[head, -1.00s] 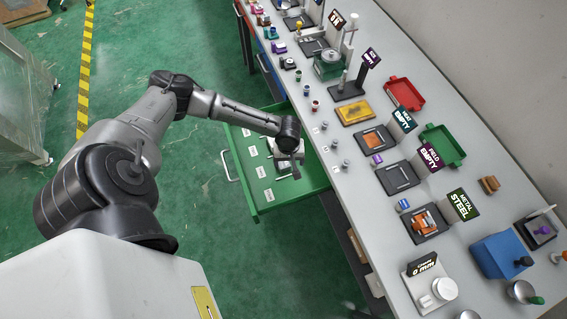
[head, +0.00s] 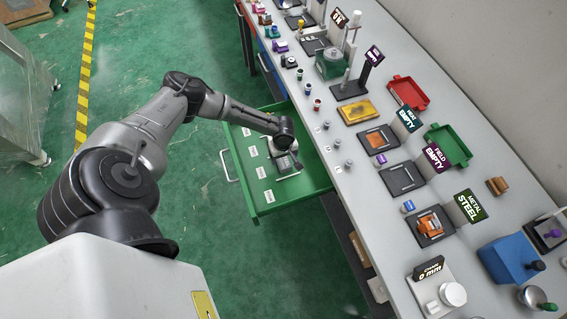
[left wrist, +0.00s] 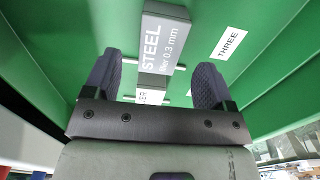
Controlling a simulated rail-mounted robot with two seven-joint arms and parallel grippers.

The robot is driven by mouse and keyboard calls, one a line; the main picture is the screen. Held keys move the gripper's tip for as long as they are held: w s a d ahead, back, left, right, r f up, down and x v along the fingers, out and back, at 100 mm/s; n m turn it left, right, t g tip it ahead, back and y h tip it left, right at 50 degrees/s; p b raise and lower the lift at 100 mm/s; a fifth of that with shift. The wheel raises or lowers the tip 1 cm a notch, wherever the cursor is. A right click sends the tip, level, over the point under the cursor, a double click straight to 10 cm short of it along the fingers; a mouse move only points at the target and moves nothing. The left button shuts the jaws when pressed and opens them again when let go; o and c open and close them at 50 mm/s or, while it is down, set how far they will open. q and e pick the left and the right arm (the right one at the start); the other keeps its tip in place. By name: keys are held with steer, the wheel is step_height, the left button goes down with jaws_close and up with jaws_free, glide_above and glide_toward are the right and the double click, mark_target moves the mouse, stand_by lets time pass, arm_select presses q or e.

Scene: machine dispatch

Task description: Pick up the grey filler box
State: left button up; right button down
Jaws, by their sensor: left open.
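The grey filler box (left wrist: 165,28) shows in the left wrist view, marked "STEEL" and "filler 0.3 mm". It lies in the open green drawer (head: 258,210). My left gripper (left wrist: 156,78) is open, with one dark finger on each side of the box's line; the box's near end reaches toward the gap between them. I cannot tell whether the fingers touch it. In the head view my left gripper (head: 289,161) is over the drawer, and its wrist hides much of what lies below. My right gripper is not in view.
White labels lie on the drawer floor, one reading "THREE" (left wrist: 230,43). The drawer walls stand close around the gripper. The grey workbench (head: 345,190) runs along the drawer's right side, holding trays, signs and small parts. Green floor is free at left.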

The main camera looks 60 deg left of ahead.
mark_target(284, 161)
arm_select(q)
steer(key=shift+d+f+b, duration=0.1)
steer(key=shift+f+b, duration=0.3)
steer(key=shift+f, duration=2.05)
steer(key=shift+c, duration=0.3)
steer(key=c, duration=0.9)
steer(key=shift+c, duration=0.2)
